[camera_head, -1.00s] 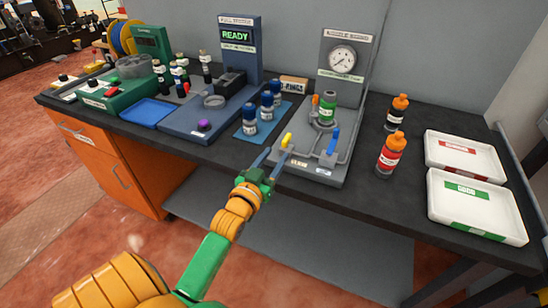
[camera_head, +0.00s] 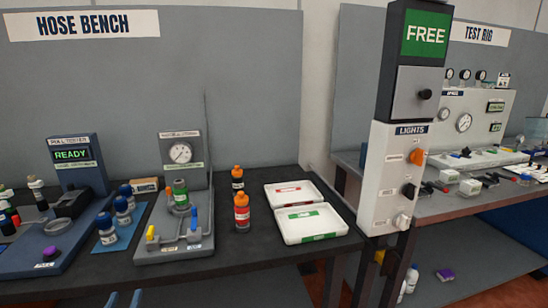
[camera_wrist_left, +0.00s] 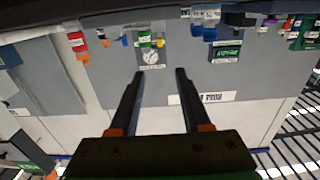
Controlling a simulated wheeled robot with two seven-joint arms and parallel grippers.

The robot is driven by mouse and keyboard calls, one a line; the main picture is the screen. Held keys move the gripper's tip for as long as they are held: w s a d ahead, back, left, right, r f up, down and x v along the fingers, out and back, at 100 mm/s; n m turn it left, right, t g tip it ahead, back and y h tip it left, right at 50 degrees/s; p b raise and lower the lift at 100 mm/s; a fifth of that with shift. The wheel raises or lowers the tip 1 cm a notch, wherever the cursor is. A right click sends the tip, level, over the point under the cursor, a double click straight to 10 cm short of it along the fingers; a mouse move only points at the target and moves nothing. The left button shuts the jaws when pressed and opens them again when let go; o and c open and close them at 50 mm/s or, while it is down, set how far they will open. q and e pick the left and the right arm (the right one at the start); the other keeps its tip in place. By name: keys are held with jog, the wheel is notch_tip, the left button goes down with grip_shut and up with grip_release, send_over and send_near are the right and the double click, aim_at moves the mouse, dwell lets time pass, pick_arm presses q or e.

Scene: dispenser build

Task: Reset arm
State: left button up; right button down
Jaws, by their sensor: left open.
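My left gripper (camera_head: 123,298) shows only as two blue-grey fingertips at the bottom edge of the head view, in front of the hose bench. In the left wrist view its two dark fingers (camera_wrist_left: 160,74) stand apart with nothing between them. That view is upside down, with the bench items along its top and the wall beyond the fingers. My right gripper is not in view. The gauge stand (camera_head: 181,155) holds a green-labelled bottle (camera_head: 180,194) on its base, with a yellow lever (camera_head: 150,232) and a blue lever (camera_head: 194,218).
Two orange-capped bottles (camera_head: 241,212) and two white trays (camera_head: 312,224) stand right of the gauge stand. Blue-capped bottles (camera_head: 107,229) and the tester (camera_head: 78,167) stand left. A light post (camera_head: 392,178) rises at the bench's right end, before the test rig (camera_head: 463,125).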

pick_arm(q)
jog(key=s+d+f+m+g+h, duration=0.1)
jog(key=s+d+f+g, duration=0.15)
jog(key=f, duration=0.75)
jog(key=s+d+f+g+h, duration=0.1)
jog(key=s+d+f+g, duration=0.2)
jog(key=f, duration=0.6)
jog(key=s+d+f+m+g+h, duration=0.1)
jog(key=s+d+f+g, duration=0.3)
jog(key=f, duration=0.6)
jog(key=s+d+f+m+g, duration=0.1)
jog(key=s+f, duration=0.3)
jog(key=s, duration=0.5)
jog(key=s+f+m+g, duration=0.1)
jog(key=s+f+g, duration=0.2)
jog(key=s, duration=0.6)
jog(key=s+d+f+m+g+h, duration=0.1)
jog(key=s+f+g, duration=0.2)
jog(key=s+f, duration=0.4)
jog(key=shift+s+d, duration=0.35)
jog(key=shift+s, duration=0.9)
